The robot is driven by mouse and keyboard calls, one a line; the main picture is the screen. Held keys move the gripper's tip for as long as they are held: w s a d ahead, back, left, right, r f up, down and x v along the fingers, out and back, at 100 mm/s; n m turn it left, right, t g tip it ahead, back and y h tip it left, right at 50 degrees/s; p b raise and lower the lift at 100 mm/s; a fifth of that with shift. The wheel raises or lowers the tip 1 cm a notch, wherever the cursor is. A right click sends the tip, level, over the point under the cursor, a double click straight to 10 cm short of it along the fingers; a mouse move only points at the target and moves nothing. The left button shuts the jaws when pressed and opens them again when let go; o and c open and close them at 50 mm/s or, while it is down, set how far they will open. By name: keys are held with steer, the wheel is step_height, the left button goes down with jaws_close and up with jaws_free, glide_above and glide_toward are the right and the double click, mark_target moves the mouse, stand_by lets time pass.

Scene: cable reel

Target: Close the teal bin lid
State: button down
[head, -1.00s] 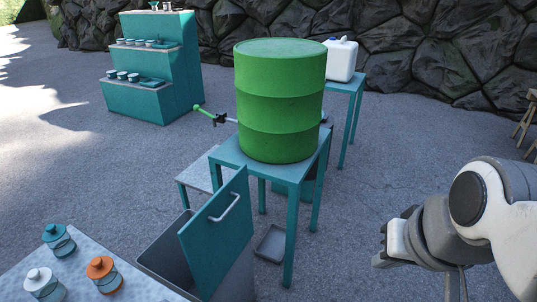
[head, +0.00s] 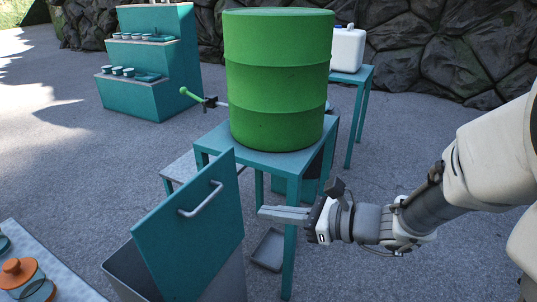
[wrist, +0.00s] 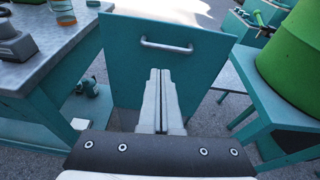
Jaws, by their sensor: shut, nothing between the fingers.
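The teal bin lid (head: 190,235) stands raised, tilted near upright, on the grey bin (head: 125,270) in the lower left of the head view. It has a pale bar handle (head: 200,199) on the face towards my gripper. My gripper (head: 262,213) is shut and empty, to the right of the lid and apart from it in the head view. In the wrist view the shut fingers (wrist: 160,75) point at the lid (wrist: 205,75), just below its handle (wrist: 167,46). The bin's inside is mostly hidden by the lid.
A green barrel (head: 277,85) stands on a teal table (head: 290,165) behind my gripper. A grey tray (head: 269,249) lies on the ground by a table leg. A tabletop with jars (head: 60,275) is at the lower left. The ground at lower right is clear.

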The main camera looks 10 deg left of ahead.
mark_target(209, 200)
steer(key=shift+m+t, duration=0.3)
steer(key=shift+m, duration=0.2)
steer(key=b+x, duration=0.1)
steer(key=x, duration=0.3)
steer(key=b+x, duration=0.1)
steer(key=x, duration=0.4)
steer(key=b+x, duration=0.1)
steer(key=x, duration=0.3)
steer(key=shift+w+a+f+b, duration=0.15)
steer(key=shift+w+f+b, duration=0.2)
steer(key=shift+w+f, duration=0.15)
steer(key=shift+w+a, duration=0.15)
steer(key=shift+a, duration=0.25)
steer(key=shift+r, duration=0.15)
